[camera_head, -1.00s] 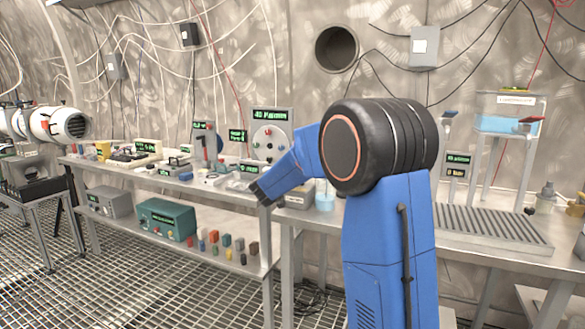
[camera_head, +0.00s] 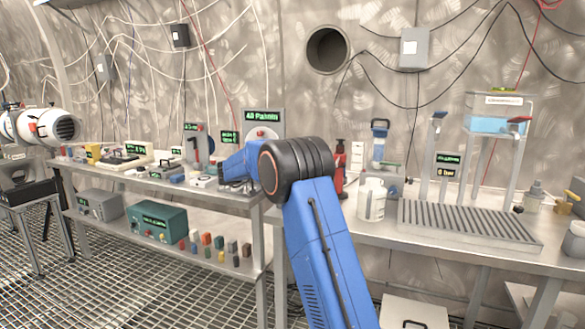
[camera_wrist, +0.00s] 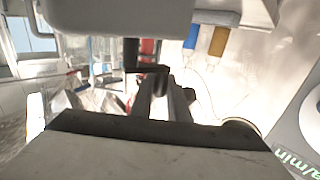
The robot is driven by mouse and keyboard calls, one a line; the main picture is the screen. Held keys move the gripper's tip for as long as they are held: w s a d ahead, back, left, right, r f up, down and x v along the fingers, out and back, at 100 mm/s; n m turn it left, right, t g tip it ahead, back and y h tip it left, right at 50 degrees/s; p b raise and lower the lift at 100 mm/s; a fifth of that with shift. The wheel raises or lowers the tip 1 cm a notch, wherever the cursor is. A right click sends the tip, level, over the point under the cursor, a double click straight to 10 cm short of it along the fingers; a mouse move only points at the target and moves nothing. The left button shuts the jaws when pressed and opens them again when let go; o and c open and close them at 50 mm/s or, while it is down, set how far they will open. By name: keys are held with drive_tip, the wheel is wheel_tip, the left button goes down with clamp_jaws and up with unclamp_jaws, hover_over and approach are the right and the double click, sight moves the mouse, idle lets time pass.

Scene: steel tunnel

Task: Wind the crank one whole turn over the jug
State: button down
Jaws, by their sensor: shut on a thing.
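A white jug (camera_head: 372,199) with a side handle stands on the right bench, just right of my arm. My gripper is hidden behind my arm in the head view; the arm reaches left, towards the bench boards. In the wrist view my gripper (camera_wrist: 168,95) is shut on the dark end of a bent rod, which looks like the crank (camera_wrist: 132,56). The rod hangs below a large pale body (camera_wrist: 115,14) across the top. The grip itself is partly hidden, and I cannot tell whether the jug is below it.
To the right are a ribbed grey tray (camera_head: 465,223) and a raised water tank (camera_head: 497,122). A display board (camera_head: 264,128) stands behind my wrist.

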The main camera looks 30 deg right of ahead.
drive_tip(key=shift+s+d+r+m+g+y, duration=0.15)
drive_tip(key=shift+m+g+y, duration=0.1)
drive_tip(key=shift+m+g, duration=0.45)
drive_tip(key=shift+s+d+f+m+g+y, duration=0.1)
drive_tip(key=shift+d+m+g+y, duration=0.2)
drive_tip(key=shift+g, duration=0.6)
drive_tip(key=shift+s+r+m+g+y, duration=0.1)
drive_tip(key=shift+s+m+g+y, duration=0.05)
drive_tip(key=shift+m+g, duration=0.55)
drive_tip(key=c, duration=1.7)
unclamp_jaws()
drive_tip(key=shift+s, duration=0.1)
